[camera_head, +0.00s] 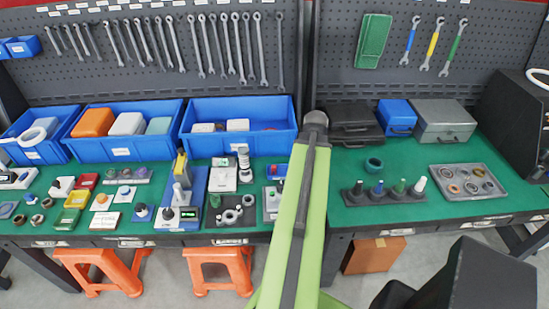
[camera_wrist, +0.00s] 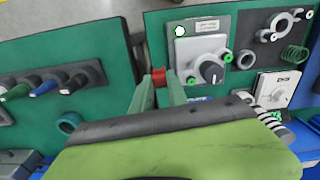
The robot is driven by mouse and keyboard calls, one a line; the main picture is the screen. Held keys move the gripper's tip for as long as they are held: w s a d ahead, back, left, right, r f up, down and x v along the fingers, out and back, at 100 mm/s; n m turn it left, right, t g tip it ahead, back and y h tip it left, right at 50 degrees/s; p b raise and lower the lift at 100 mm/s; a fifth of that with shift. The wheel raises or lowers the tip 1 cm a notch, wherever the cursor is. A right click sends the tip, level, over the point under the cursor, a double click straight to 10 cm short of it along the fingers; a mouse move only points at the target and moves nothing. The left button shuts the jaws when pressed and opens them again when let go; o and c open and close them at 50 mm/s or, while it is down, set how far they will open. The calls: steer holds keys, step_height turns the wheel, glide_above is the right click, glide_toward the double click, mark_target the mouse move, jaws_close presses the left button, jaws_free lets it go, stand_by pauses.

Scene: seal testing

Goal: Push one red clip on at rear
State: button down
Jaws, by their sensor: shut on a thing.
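In the wrist view, my gripper (camera_wrist: 160,88) has its two green fingers closed on a small red clip (camera_wrist: 159,75). The clip is at the fingertips, beside the left edge of a grey fixture (camera_wrist: 190,45). I cannot tell whether the clip touches the fixture. The fixture carries a black knob (camera_wrist: 211,71), a label plate and several small green-rimmed parts around its edge. In the head view, the fixture (camera_head: 271,204) stands on the green bench just left of my arm, partly hidden by it. My gripper is hidden there.
A rack of coloured handles (camera_head: 384,192) and a teal ring (camera_head: 374,165) stand right of my arm. A tray of rings (camera_head: 467,182) lies farther right. Ring parts (camera_head: 231,216) and other devices crowd the left. Blue bins (camera_head: 238,125) line the back.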

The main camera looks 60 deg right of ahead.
steer(key=w+a+r+m+p, duration=0.1)
steer(key=w+r+p, duration=0.1)
steer(key=w, duration=0.9)
step_height(320, 180, down, 6)
steer(key=b, duration=0.6)
steer(key=shift+w, duration=0.1)
steer(key=shift+f+b, duration=1.4)
steer(key=shift+f, duration=0.05)
stand_by(0.7)
steer(key=c, duration=1.2)
jaws_free()
steer(key=shift+r, duration=0.1)
step_height(320, 180, up, 7)
steer(key=p, duration=0.7)
